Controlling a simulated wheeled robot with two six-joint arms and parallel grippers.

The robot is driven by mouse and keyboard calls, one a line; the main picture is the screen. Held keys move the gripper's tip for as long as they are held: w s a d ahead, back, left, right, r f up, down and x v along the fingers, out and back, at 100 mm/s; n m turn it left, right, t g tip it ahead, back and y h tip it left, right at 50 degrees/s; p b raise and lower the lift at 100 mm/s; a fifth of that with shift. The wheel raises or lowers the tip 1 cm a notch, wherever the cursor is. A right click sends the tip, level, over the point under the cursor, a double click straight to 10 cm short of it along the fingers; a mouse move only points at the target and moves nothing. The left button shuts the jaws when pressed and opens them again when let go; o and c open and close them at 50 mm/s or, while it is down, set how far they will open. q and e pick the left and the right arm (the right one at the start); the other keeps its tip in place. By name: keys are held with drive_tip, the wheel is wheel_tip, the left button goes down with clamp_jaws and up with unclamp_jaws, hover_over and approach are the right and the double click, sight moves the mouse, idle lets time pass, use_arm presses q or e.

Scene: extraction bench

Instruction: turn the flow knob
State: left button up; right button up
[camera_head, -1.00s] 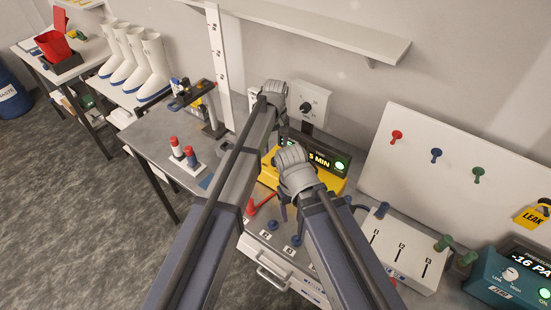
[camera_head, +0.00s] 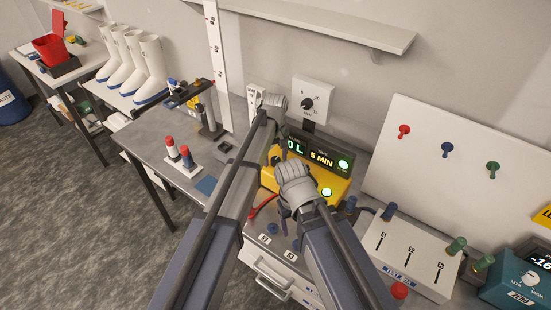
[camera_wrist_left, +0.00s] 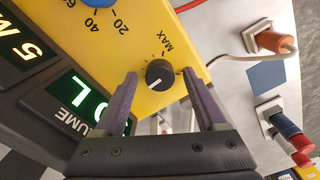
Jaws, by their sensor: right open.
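In the left wrist view a black round knob (camera_wrist_left: 160,73) with a white pointer line sits on the yellow panel of the pump box (camera_wrist_left: 190,30), with MAX printed beside it. My left gripper (camera_wrist_left: 160,80) is open, with one finger on each side of the knob; I cannot tell if either touches it. In the head view the yellow pump box (camera_head: 337,187) stands at the back of the bench, and the left fingers are mostly hidden by my arm. My right gripper (camera_head: 288,212) is open in front of the pump box.
A wall box with a dark dial (camera_head: 307,104) is behind the pump. A white E1–E3 box (camera_head: 400,262) and a teal pressure unit (camera_head: 515,287) stand to the right. Bare bench (camera_head: 150,135) lies farther left.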

use_arm(q)
clamp_jaws()
idle(0.3)
drive_tip(key=shift+m, duration=0.3)
drive_tip(key=m, duration=0.4)
drive_tip(key=shift+m, duration=2.1)
drive_tip(key=shift+o, duration=0.3)
unclamp_jaws()
